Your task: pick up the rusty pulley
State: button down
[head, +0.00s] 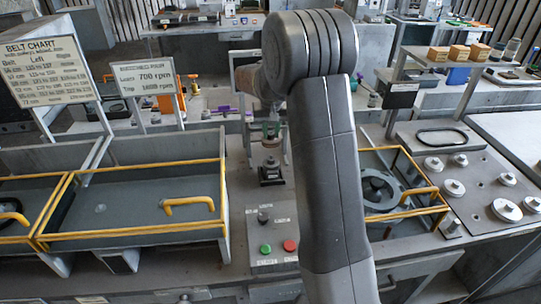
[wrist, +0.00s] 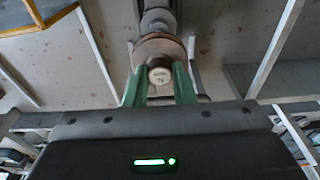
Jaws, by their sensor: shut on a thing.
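The rusty pulley (wrist: 160,47) is a reddish-brown disc in the wrist view, with a pale round cap (wrist: 160,76) facing the camera. My gripper (wrist: 161,70) has two green fingers, shut on the pulley from both sides. In the head view the pulley (head: 271,143) shows just below the green fingers (head: 270,129), over a small dark stand (head: 271,172). A grey shaft-like part (wrist: 157,20) shows beyond the pulley in the wrist view. I cannot tell whether the pulley touches the stand.
A yellow-railed tray (head: 140,237) lies left of the stand. A control panel with a green button (head: 265,249) and a red button (head: 289,245) is in front. At right are a yellow-railed bay with a blower housing (head: 378,190) and a plate with several pulleys (head: 432,165).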

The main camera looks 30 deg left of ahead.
jog(key=s+d+r+b, duration=0.1)
jog(key=s+d+r, duration=0.1)
jog(key=s+d, duration=0.4)
jog(key=shift+s+b, duration=0.4)
jog(key=shift+s, duration=0.05)
dwell(0.4)
